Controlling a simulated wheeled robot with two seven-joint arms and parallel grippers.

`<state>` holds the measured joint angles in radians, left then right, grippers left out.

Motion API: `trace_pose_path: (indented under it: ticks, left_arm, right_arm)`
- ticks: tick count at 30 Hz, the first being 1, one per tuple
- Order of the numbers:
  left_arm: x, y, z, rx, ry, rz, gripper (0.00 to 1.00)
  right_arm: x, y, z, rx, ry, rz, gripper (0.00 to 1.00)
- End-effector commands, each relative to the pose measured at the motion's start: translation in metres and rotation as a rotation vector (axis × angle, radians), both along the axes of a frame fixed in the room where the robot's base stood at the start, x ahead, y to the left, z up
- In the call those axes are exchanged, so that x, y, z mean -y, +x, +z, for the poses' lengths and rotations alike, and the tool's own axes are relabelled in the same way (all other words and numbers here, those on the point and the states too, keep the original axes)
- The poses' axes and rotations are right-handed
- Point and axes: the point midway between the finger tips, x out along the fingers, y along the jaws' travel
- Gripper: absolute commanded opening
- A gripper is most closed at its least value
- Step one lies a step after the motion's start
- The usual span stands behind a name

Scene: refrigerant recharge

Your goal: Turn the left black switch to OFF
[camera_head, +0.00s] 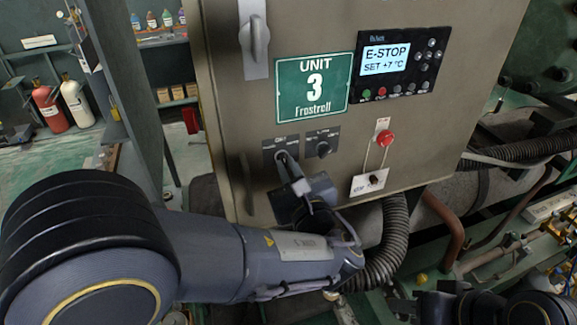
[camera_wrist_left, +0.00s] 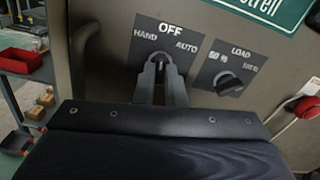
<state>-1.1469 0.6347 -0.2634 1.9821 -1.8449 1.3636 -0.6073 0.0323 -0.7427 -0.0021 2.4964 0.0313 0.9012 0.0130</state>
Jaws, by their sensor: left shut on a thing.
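The left black switch (camera_wrist_left: 160,60) sits on a dark plate marked HAND, OFF and AUTO on the cabinet front. My left gripper (camera_wrist_left: 161,72) is shut on its knob, with one finger on each side. The fingers point up toward the OFF mark; the knob is mostly hidden between them, so its exact angle is hard to read. In the head view my left gripper (camera_head: 288,162) reaches up to the switch plate (camera_head: 270,146) from below. Dark parts of my right arm show at the lower right; the right fingers are not clear.
A second black switch (camera_head: 322,149), marked LOAD in the wrist view, is just to the right. A red button (camera_head: 385,137) with a hanging tag (camera_head: 368,183) is further right. The display (camera_head: 388,59) reads E-STOP, SET +7 °C. A cabinet handle (camera_head: 247,183) stands close on the left.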

Motion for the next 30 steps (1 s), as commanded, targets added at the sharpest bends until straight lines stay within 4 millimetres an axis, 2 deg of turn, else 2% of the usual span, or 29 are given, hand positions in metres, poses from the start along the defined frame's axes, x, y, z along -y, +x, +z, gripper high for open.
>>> trace_pose_path:
  ticks: [5, 16, 17, 20, 30]
  left_arm:
    - [0.000, 0.000, 0.000, 0.000, 0.001, 0.000, 0.00]
    - [0.000, 0.000, 0.002, -0.035, 0.108, 0.000, 0.00]
    - [0.000, 0.000, 0.000, -0.034, 0.105, 0.000, 0.14]
    - [0.000, 0.000, 0.000, -0.033, 0.103, 0.000, 0.27]
    - [0.001, -0.003, 0.000, -0.034, 0.101, -0.001, 0.28]
  right_arm:
    - [0.000, 0.000, 0.000, 0.000, 0.000, 0.000, 0.36]
    - [0.000, 0.000, 0.019, 0.000, 0.000, 0.000, 0.36]
    - [0.000, 0.000, 0.016, 0.000, 0.000, 0.000, 0.36]
    - [0.000, 0.000, 0.015, 0.000, 0.000, 0.000, 0.36]
    - [0.000, 0.000, 0.015, 0.000, 0.000, 0.000, 0.36]
